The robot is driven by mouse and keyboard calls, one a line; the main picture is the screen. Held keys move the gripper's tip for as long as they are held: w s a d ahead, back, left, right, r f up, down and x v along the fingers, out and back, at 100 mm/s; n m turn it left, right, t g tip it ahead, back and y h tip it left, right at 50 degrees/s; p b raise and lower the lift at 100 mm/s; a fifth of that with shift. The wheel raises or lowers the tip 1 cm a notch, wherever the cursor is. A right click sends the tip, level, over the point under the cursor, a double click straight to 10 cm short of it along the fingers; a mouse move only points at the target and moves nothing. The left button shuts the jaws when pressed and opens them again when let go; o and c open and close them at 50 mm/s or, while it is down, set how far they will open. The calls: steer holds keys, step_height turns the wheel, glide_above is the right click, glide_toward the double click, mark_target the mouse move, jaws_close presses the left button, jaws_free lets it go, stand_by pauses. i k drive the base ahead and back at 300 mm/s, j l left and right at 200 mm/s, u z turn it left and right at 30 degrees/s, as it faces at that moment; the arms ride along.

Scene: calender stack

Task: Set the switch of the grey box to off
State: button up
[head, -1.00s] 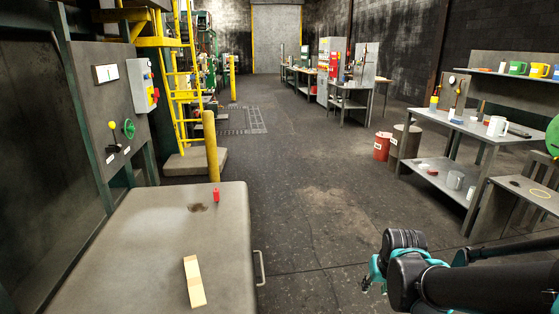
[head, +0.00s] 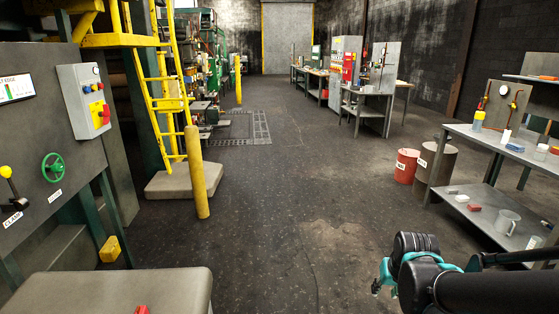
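A light grey box (head: 82,102) is mounted at the edge of the dark machine panel at the left. My gripper (head: 379,287), teal and black, is at the lower right, far from the box and touching nothing that I can see. My arm partly hides it, and its opening is unclear.
A table (head: 110,291) fills the lower left, with a red object (head: 141,310) at its edge. A yellow post (head: 197,172) and a yellow ladder (head: 160,90) stand right of the box. A grey shelf (head: 470,145) stands at right. The middle floor is clear.

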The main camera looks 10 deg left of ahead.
mark_target(107, 113)
steer(key=i, duration=1.95)
steer(key=i+u, duration=0.1)
steer(key=u, duration=0.3)
steer(key=i+u, duration=0.15)
steer(key=u, duration=0.25)
steer(key=i+l+u, duration=0.1)
steer(key=u, duration=0.25)
steer(key=i+l+u, duration=0.1)
steer(key=u, duration=1.3)
